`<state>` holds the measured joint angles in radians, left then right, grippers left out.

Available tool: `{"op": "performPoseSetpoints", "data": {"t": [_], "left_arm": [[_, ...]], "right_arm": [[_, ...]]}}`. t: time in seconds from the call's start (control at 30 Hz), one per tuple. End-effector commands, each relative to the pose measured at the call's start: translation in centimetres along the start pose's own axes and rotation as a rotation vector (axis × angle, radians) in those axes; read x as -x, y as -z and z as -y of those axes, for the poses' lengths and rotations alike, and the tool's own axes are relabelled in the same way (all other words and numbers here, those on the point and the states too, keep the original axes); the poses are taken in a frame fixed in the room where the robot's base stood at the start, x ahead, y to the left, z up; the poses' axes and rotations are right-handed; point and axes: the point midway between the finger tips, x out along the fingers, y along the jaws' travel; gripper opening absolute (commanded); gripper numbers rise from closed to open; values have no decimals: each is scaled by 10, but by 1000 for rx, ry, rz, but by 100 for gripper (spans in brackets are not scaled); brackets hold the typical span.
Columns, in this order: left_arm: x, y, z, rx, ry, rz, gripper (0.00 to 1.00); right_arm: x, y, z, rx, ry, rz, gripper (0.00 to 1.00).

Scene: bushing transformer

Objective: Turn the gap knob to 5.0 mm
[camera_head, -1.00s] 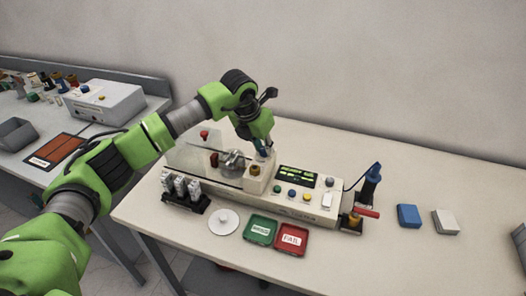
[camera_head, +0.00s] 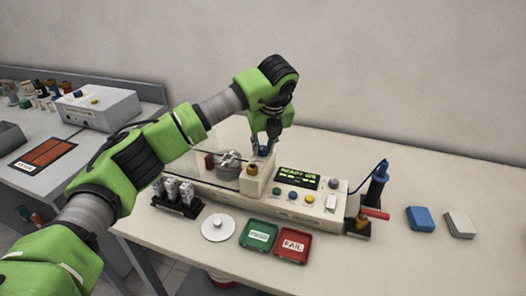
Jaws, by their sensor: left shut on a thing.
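The tester (camera_head: 300,207) is a long cream unit on the table, with a lit display (camera_head: 298,178) whose green top line seems to begin with READY; its smaller text is too small to read. A cream block (camera_head: 257,184) rises at its middle, with a brass-brown part (camera_head: 252,170) on it. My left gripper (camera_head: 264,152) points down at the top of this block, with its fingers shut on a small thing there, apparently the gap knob. The fingers hide most of it, and its setting cannot be read. My right gripper is out of view.
Green PASS (camera_head: 244,243) and red FAIL (camera_head: 276,256) trays lie in front of the tester, beside a white disc (camera_head: 204,235). A rack of white pieces (camera_head: 180,205) stands at left. Blue (camera_head: 420,218) and white (camera_head: 460,224) blocks lie right. The back right of the table is clear.

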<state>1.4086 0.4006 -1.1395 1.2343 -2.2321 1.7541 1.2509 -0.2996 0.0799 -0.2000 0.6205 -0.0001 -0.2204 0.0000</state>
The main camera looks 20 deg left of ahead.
Motion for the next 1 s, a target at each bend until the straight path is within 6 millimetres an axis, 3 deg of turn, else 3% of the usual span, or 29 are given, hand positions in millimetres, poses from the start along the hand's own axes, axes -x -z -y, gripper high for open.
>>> {"op": "performPoseSetpoints", "data": {"t": [0.3, 0.8, 0.83, 0.87, 0.9, 1.0], "left_arm": [[1, -2, 2, 103, -38, 4, 0], [2, -2, 1, 121, -46, 4, 0], [2, -2, 1, 121, -45, 4, 23], [2, -2, 1, 121, -45, 4, 30], [2, -2, 1, 121, -45, 4, 37], [1, -2, 1, 120, -46, 3, 37]], "right_arm": [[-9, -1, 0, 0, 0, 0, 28], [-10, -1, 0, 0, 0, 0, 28], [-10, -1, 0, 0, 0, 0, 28], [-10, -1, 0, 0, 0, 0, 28], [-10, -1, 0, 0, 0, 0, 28], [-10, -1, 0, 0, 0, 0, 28]]}}
